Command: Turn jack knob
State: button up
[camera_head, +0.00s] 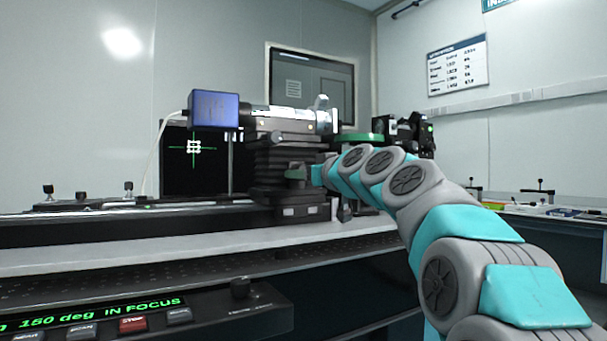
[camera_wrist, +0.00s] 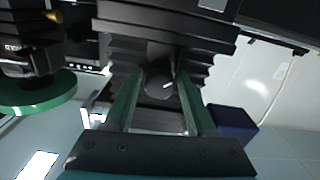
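The jack (camera_head: 272,165) is a black, bellows-sided stand on the optical table, and it carries an optical assembly. In the wrist view the jack (camera_wrist: 150,55) fills the upper middle. Its knob (camera_wrist: 159,88) is dark and round with a small white mark, facing my wrist camera. My gripper (camera_wrist: 160,77) has two green fingers, one on each side of the knob. They look spread, with a narrow gap on both sides; contact is not clear. In the head view my gripper (camera_head: 303,173) is at the jack's right side, and the knob is hidden there.
A silver tube with a blue-faced box (camera_head: 214,109) sits atop the jack. A dark screen with a green cross (camera_head: 180,160) stands behind it. A green disc (camera_head: 358,138) is close behind my arm. A control panel (camera_head: 150,318) reading "IN FOCUS" is at the front.

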grip_shut()
jog(key=shift+m, duration=0.7)
jog(key=shift+o, duration=1.6)
grip_release()
jog(key=shift+s, duration=0.1)
jog(key=v, duration=0.7)
jog(key=shift+s+d+b, duration=0.2)
jog(key=shift+s+b, duration=0.05)
jog(key=shift+b, duration=0.2)
jog(key=shift+r, duration=0.1)
